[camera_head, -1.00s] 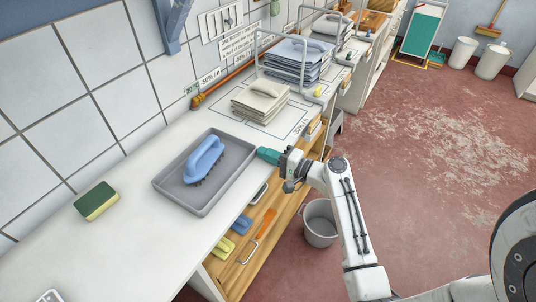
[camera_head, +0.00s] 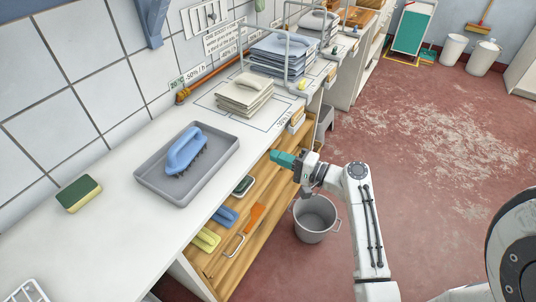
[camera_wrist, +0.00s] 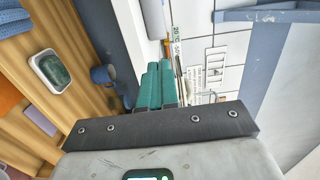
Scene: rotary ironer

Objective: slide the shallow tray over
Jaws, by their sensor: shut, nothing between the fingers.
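The shallow grey tray (camera_head: 216,150) lies on the white counter in the head view. A blue-handled brush (camera_head: 185,150) with dark bristles rests in it. My gripper (camera_head: 281,159) is to the right of the tray, apart from it, and shows in front of the counter's front edge. Its teal fingers are closed together and hold nothing. The fingers also show in the wrist view (camera_wrist: 157,85). The tray does not show clearly in the wrist view.
A green-yellow sponge (camera_head: 78,193) lies left of the tray. Folded cloths (camera_head: 243,95) are stacked beyond it on a marked area. Below the counter is a wooden shelf (camera_head: 262,190) with brushes and tools. A grey bucket (camera_head: 316,218) stands on the floor.

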